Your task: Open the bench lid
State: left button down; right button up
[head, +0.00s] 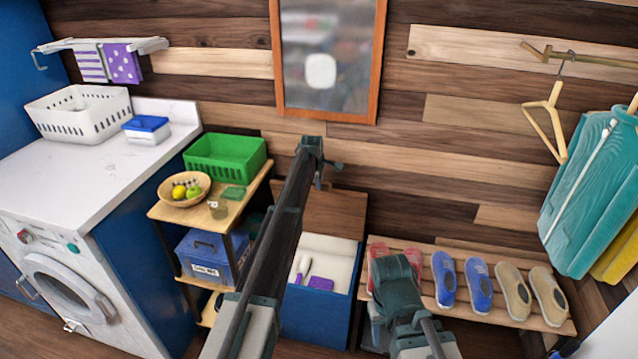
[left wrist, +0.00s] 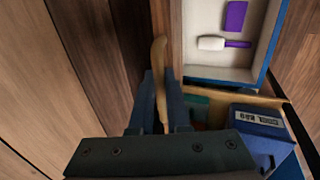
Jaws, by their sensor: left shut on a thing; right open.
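The blue bench (head: 312,318) stands below the mirror, its white-lined inside exposed. Its brown wooden lid (head: 338,213) is raised steeply at the back, near the wall. A white-and-purple brush (head: 301,266) and a purple block (head: 321,284) lie inside; the left wrist view also shows the brush (left wrist: 213,43) and the block (left wrist: 236,16).
The slatted shoe rack (head: 455,305) with several shoes stands right of the bench. A small shelf (head: 231,213) with a green basket (head: 225,158), fruit bowl (head: 184,189) and blue box (head: 208,259) stands left. Clothes (head: 592,190) hang at right. My left arm covers part of the bench.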

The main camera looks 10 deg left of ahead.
pick_arm(q)
jog(key=c, duration=0.9)
grip_release()
jog(key=p+v, duration=1.2)
jog(key=v, duration=0.1)
jog(key=shift+s+r+p, duration=0.2)
jog(key=shift+r+p, duration=0.1)
jog(key=shift+r, duration=0.05)
